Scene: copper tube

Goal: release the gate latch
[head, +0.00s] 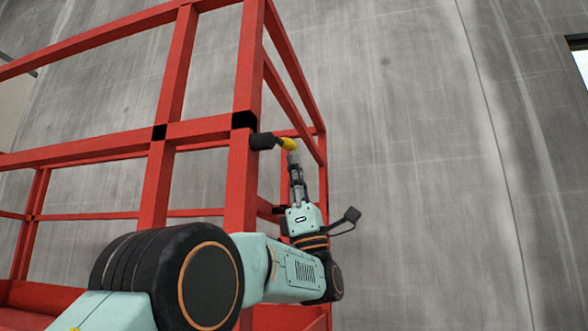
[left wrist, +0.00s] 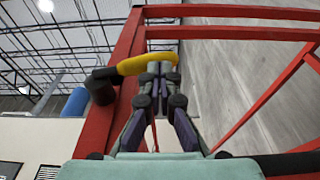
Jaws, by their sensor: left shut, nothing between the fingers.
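The gate latch is a black cylinder with a yellow handle (head: 289,144), set on the side of a red upright post of the gate frame (head: 243,170). In the left wrist view the yellow handle (left wrist: 135,65) runs across the picture, and its black hub (left wrist: 101,87) is at the left. My left gripper (head: 293,157) points up with its fingers shut and empty. Its fingertips (left wrist: 160,70) are right at the yellow handle near its free end. I cannot tell whether they touch it. My right gripper is not in view.
Red rails of the cage (head: 85,147) fill the left side, with black joints (head: 244,120) on the posts. A grey concrete wall (head: 430,150) stands behind. The space right of the latch looks clear.

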